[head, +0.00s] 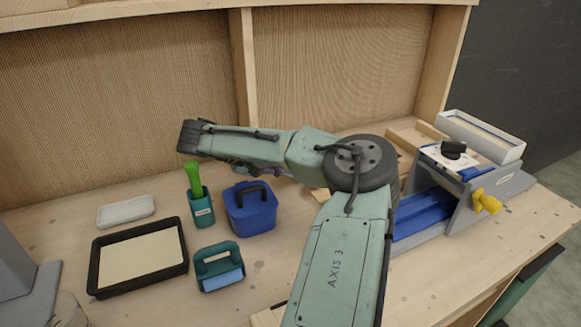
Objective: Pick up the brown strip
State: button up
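I cannot pick out a clearly brown strip in the head view; it may be hidden behind my arm or be one of the pale wooden pieces. One such wooden piece (408,137) lies on the bench behind my elbow, left of the grey fixture. My arm reaches up from the bottom and bends left across the bench. Its dark far end, where my gripper (190,137) seems to be, is in front of the back panel, above the green-handled tool. The fingers cannot be made out, nor whether they hold anything.
On the left are a black-rimmed tray (140,258), a white dish (126,210), a teal holder (201,210) with a green-handled tool (193,178), a blue box (251,209) and a teal caddy (219,267). A grey-and-blue fixture (455,190) with a yellow knob stands right.

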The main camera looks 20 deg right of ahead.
grip_shut()
dwell(0.4)
jog(key=shift+r+p, duration=0.8)
jog(key=shift+r, duration=0.5)
jog(key=a+f+v, duration=0.1)
jog(key=f+v, duration=0.2)
jog(key=v, duration=1.1)
jog(key=shift+a+r, duration=0.2)
jog(key=shift+a, duration=0.4)
